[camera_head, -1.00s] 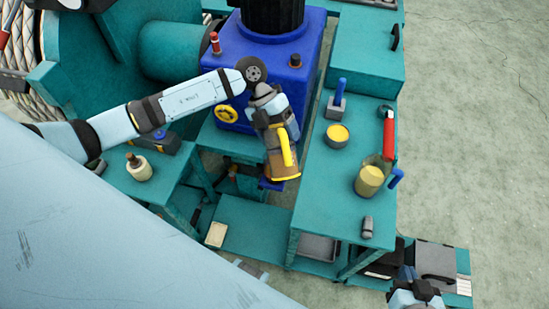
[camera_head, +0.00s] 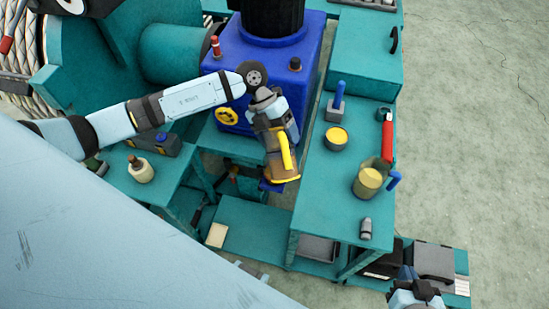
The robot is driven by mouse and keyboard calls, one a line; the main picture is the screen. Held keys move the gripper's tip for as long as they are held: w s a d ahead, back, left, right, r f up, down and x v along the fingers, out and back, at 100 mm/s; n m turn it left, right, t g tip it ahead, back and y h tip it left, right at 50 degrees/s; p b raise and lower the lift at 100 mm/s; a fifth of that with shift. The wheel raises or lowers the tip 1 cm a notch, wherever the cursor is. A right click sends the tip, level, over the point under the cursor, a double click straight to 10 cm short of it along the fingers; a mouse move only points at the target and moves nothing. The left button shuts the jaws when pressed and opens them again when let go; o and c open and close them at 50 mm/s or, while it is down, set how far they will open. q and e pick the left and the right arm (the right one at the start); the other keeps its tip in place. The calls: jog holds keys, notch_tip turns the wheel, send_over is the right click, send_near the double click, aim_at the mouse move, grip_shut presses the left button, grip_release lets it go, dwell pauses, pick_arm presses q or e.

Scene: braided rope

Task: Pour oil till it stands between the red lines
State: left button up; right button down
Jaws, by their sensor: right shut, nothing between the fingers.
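An amber jug (camera_head: 276,160) with a yellow handle and yellow lower edge is in the middle of the head view, off the bench, in front of the blue tank (camera_head: 312,85). My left gripper (camera_head: 270,125) is shut on the jug at its upper end; its fingertips are mostly hidden. A clear jug with yellow oil (camera_head: 370,180) and a blue handle stands on the right bench. My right gripper (camera_head: 415,294) is shut and empty at the bottom right, partly cut off by the frame. I cannot make out the red lines or an oil level between them.
The right teal bench (camera_head: 325,205) also bears a small bowl of yellow stuff (camera_head: 336,138), a blue-handled tool (camera_head: 337,102), a red-handled tool (camera_head: 387,135) and a small grey cylinder (camera_head: 366,228). A cream bottle (camera_head: 141,171) stands on the left bench. Its front is fairly clear.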

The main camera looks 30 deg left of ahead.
pick_arm(q)
jog(key=shift+r, duration=0.15)
jog(key=shift+t+y, duration=0.4)
jog(key=shift+f, duration=0.25)
